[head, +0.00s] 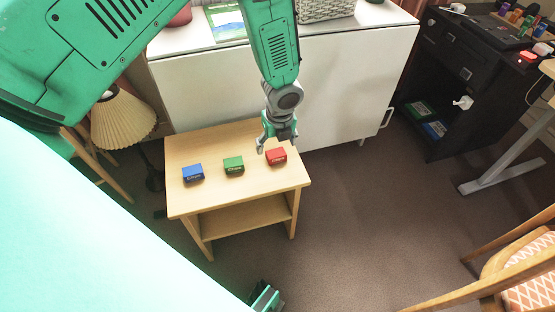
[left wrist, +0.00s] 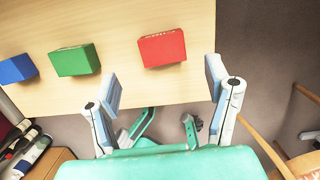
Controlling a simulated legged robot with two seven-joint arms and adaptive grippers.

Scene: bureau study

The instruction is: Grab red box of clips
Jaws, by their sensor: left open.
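The red box of clips (head: 276,155) sits on the right part of a small wooden table (head: 205,203). My left gripper (head: 275,143) is over the table beside the red box, pointing down, its fingers spread and empty. In the left wrist view the red box (left wrist: 162,48) lies ahead of the gap between the two fingertips (left wrist: 163,85), not enclosed by them. A green part of mine at the bottom of the head view (head: 265,298) may be my right gripper; its jaws cannot be made out.
A green box (head: 233,166) and a blue box (head: 193,173) stand left of the red box on the same table. A white cabinet (head: 345,85) is behind, a lamp (head: 122,120) at left. A chair (head: 515,270) stands at right; the floor between is clear.

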